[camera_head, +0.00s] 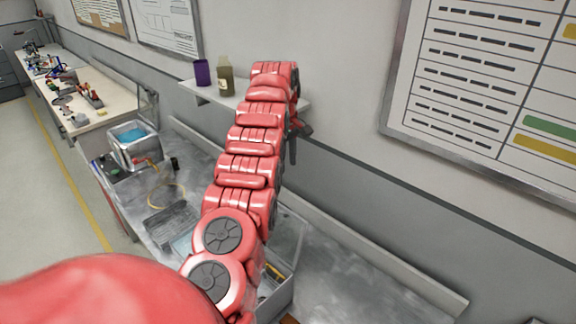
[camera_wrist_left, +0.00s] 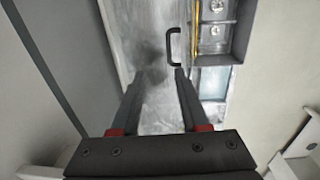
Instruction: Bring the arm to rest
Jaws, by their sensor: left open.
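My left arm (camera_head: 258,135) is red and segmented. It reaches from the bottom of the head view up and away toward the wall shelf. My left gripper (camera_head: 292,150) hangs at its far end, mostly hidden behind the arm, with dark fingers pointing down beside the shelf. In the wrist view the left gripper (camera_wrist_left: 160,74) has its two dark fingers apart, with nothing between them. Below them lies a grey worktop (camera_wrist_left: 158,100). My right gripper is in neither view.
A wall shelf (camera_head: 190,88) holds a purple cup (camera_head: 202,72) and a bottle (camera_head: 225,78) left of the arm. An open metal box (camera_head: 280,292) stands on the bench under the arm. A bath with blue liquid (camera_head: 133,135) stands left. The bench at right (camera_head: 350,285) is clear.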

